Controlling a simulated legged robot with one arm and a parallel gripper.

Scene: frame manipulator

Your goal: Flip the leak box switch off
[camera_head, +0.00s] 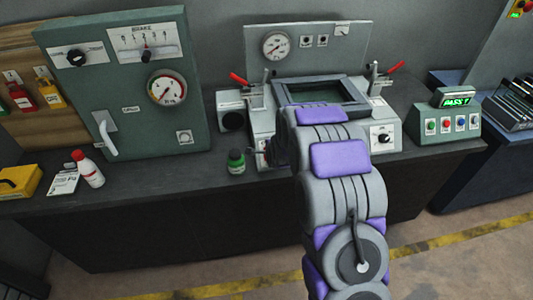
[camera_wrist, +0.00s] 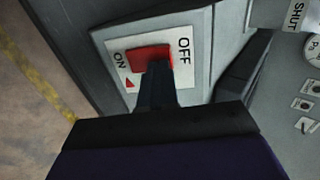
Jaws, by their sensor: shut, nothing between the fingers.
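The red switch (camera_wrist: 148,57) is in the wrist view, on a white plate (camera_wrist: 121,77) marked ON at the left and OFF at the right. My gripper (camera_wrist: 158,70) is shut and empty. Its dark fingertips overlap the lower right part of the switch; I cannot tell whether they touch it. Part of the switch is hidden behind the fingers, so its exact tilt is unclear. In the head view, my gripper (camera_head: 274,152) is at the left front of the grey box (camera_head: 262,122) on the bench. My arm hides part of that box, and the switch is not clear there.
A green-capped bottle (camera_head: 236,161) stands just left of my gripper. A green brake panel (camera_head: 130,85) stands further left, with a red-capped white bottle (camera_head: 90,170) in front. A button box (camera_head: 447,122) with a lit display is at the right. The bench front edge is clear.

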